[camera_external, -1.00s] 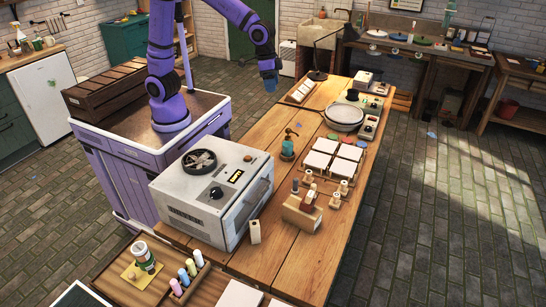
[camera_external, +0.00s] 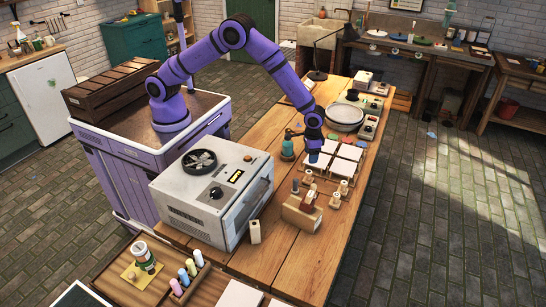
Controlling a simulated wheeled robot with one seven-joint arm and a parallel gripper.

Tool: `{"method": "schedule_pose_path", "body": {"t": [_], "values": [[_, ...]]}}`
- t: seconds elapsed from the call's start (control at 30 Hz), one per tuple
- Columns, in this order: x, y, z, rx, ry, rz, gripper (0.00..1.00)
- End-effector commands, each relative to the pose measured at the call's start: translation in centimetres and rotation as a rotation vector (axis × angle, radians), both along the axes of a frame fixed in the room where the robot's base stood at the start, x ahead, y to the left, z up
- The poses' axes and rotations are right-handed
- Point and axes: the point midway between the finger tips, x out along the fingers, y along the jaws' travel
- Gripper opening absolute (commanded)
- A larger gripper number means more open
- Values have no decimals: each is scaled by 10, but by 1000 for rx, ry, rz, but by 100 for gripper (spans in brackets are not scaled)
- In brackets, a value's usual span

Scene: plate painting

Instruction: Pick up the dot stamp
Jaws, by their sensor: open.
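My gripper (camera_external: 314,157) is open and points down over the white square tiles near the middle of the wooden table (camera_external: 265,265). Its fingertips are small and dark, and I see nothing between them. Several small wooden stamp-like pieces stand just in front of the tiles, including one at the right (camera_external: 343,187) and one a little nearer (camera_external: 335,201). A wooden block (camera_external: 300,213) with more upright pieces stands nearer the camera. The markings are too small to tell which is the dot stamp.
A white oven-like box (camera_external: 190,207) stands to the left of the stamps. A teal bottle-like object (camera_external: 288,149) is just left of my gripper. A stack of pale plates (camera_external: 345,117) lies farther back.

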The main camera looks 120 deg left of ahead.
Motion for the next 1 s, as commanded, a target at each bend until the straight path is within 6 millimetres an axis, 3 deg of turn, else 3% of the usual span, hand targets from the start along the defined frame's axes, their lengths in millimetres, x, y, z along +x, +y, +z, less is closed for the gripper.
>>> {"method": "schedule_pose_path", "body": {"t": [0.23, 0.5, 0.77, 1.0], "values": [[1, 1, -21, 0, 5, 5, 63], [1, 1, -58, 0, 5, 4, 63], [0, 2, -76, 0, 5, 4, 63], [-1, 3, -109, 0, 5, 4, 63]]}}
